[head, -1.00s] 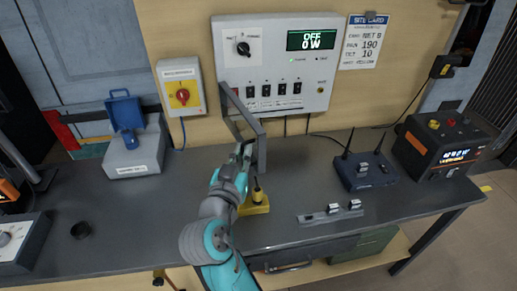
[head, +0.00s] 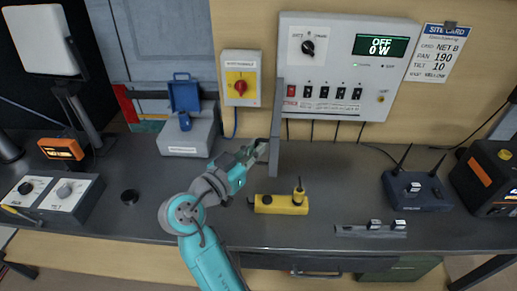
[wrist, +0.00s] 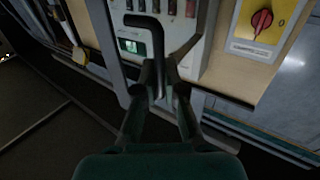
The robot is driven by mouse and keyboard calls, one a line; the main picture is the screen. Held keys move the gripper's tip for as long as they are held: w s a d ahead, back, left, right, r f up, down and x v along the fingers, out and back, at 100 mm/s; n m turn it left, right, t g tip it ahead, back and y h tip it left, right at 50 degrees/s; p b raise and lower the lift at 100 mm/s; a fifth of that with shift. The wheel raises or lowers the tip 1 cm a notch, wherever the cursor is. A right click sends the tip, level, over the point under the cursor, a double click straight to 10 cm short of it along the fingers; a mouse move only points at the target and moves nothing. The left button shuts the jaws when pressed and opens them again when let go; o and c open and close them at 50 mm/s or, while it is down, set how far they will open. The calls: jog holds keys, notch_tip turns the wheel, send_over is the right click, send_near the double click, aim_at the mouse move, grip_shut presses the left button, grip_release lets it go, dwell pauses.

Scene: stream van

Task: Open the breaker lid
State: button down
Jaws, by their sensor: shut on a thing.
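The breaker lid (head: 278,120) is a grey frame hinged at the left of the white breaker panel (head: 345,62). It is swung out toward me and shows nearly edge-on, so the breaker row is uncovered. My gripper (head: 262,148) is left of the lid's near end and shut on its handle. In the wrist view the dark bent handle (wrist: 156,35) runs down between the fingertips of my gripper (wrist: 161,88), and the pale lid edge (wrist: 103,35) lies beside it. The exact finger contact is dark and hard to see.
A red rotary switch box (head: 240,78) is on the wall left of the panel. Below on the bench are an open grey box (head: 185,137), a yellow device (head: 281,204), a router (head: 416,190) and a strip with small blocks (head: 370,230).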

jog(key=shift+f, duration=0.1)
jog(key=c, duration=1.2)
grip_release()
jog(key=shift+w+d, duration=0.1)
jog(key=shift+c, duration=0.2)
jog(key=v, duration=1.2)
